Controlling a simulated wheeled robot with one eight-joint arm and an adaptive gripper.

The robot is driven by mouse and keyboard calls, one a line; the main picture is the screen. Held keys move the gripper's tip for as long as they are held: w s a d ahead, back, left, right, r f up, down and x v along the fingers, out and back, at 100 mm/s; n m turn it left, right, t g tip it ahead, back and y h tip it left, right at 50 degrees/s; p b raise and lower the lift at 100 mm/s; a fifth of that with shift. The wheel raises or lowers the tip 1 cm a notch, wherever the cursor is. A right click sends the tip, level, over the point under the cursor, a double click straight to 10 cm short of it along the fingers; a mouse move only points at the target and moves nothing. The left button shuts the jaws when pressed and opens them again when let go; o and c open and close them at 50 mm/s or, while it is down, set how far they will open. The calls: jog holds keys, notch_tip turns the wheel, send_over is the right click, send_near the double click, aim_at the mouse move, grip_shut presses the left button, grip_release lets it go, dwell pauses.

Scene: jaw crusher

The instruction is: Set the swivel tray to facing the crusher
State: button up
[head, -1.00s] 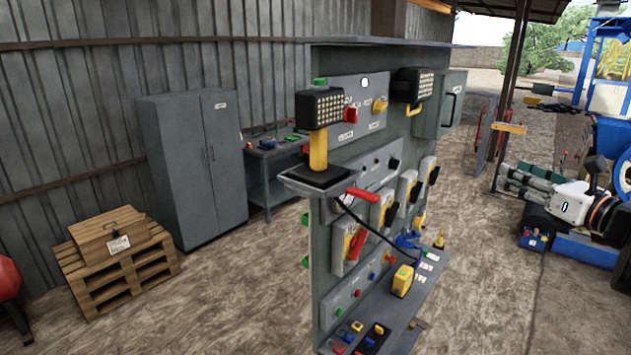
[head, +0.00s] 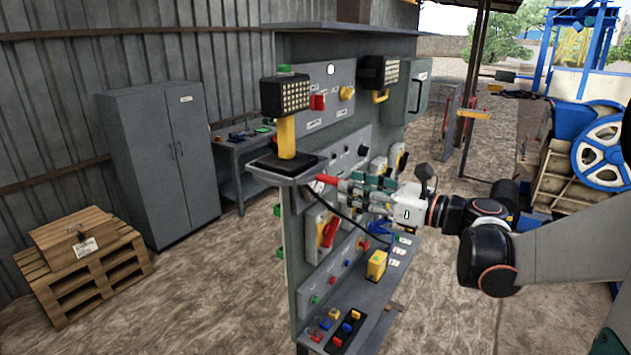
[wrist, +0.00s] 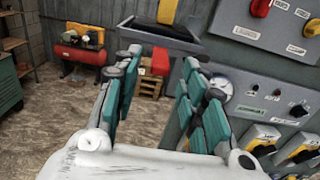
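The swivel tray (head: 262,168) is a dark shelf at the left edge of the grey control panel. A yellow-handled lamp-like device (head: 286,130) stands on it. The tray juts out to the left, away from the blue crusher (head: 600,150) at the far right. A red handle (head: 326,180) sticks out from the tray toward the right. My gripper (head: 345,188) is at the handle's end. In the wrist view the tray (wrist: 140,37) is ahead, and the red handle (wrist: 160,61) shows between the spread teal fingers. The fingers look apart from it; exact contact cannot be told.
The control panel (head: 325,75) carries switches close to my gripper, and a black cable hangs below the tray. A lower shelf (head: 372,300) holds a yellow box and buttons. A cabinet (head: 165,165) and a crate on a pallet (head: 85,285) stand left.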

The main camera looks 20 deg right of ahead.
aim_at(334, 179)
jog(key=x, duration=0.5)
jog(key=shift+w+a, duration=0.2)
jog(key=shift+w, duration=0.1)
jog(key=shift+c, duration=0.3)
grip_shut()
